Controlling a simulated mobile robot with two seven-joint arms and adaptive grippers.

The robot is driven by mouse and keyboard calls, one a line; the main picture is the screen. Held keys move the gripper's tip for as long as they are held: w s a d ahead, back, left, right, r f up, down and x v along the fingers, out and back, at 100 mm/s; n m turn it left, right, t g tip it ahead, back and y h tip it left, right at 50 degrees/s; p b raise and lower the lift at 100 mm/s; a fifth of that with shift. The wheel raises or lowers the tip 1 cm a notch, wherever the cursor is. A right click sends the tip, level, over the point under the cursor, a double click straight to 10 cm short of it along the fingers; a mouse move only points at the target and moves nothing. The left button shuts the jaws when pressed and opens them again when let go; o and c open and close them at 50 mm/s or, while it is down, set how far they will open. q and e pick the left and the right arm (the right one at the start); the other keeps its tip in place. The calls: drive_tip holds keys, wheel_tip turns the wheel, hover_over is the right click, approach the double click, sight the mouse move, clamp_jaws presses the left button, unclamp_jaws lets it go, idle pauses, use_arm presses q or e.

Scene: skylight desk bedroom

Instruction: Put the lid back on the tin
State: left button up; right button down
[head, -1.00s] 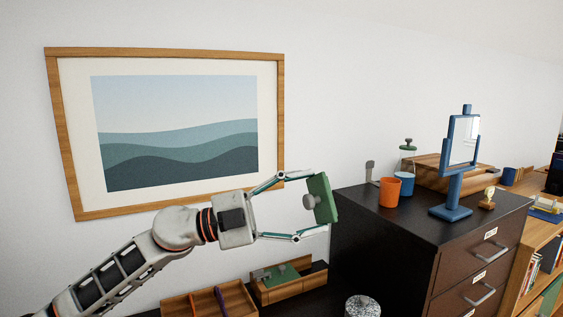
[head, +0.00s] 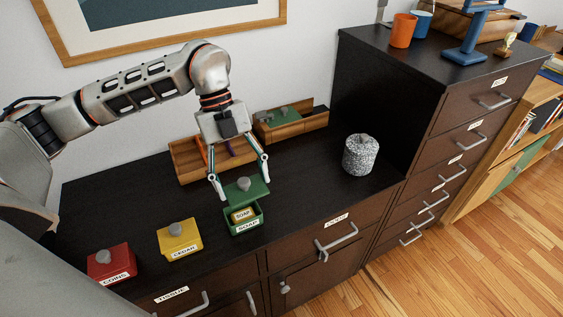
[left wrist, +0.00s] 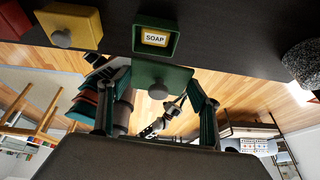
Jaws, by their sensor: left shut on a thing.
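My left gripper (head: 244,187) points down and is shut on the green lid (head: 246,191), holding it by its opposite edges; its grey knob faces up. The lid hangs just above and behind the open green tin (head: 246,227) labelled SOAP. A yellow card reading SOAP shows inside the tin. In the left wrist view the lid (left wrist: 161,77) sits between the fingers (left wrist: 160,95), apart from the tin (left wrist: 137,40). A small white and dark jointed shape behind the lid there may be my right arm; its jaws are unclear.
A yellow tin (head: 180,240) and a red tin (head: 112,265), both lidded, stand to the left on the dark cabinet top. A speckled grey canister (head: 360,155) stands right. Wooden trays (head: 182,165) lie behind the gripper. A tall drawer unit (head: 450,110) rises at right.

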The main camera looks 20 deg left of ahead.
use_arm(q)
drive_tip(key=shift+s+a+f+y, duration=0.2)
drive_tip(key=shift+s+a+y, duration=0.1)
drive_tip(key=shift+a, duration=0.4)
drive_tip(key=shift+r, duration=0.1)
drive_tip(key=shift+w+r+p, duration=0.1)
drive_tip(key=shift+p, duration=0.25)
drive_tip(key=shift+f+b, duration=1.3)
drive_tip(key=shift+f, duration=1.65)
drive_tip(key=shift+p, duration=0.8)
drive_tip(key=shift+f+b, duration=0.4)
drive_tip(key=shift+f, duration=0.6)
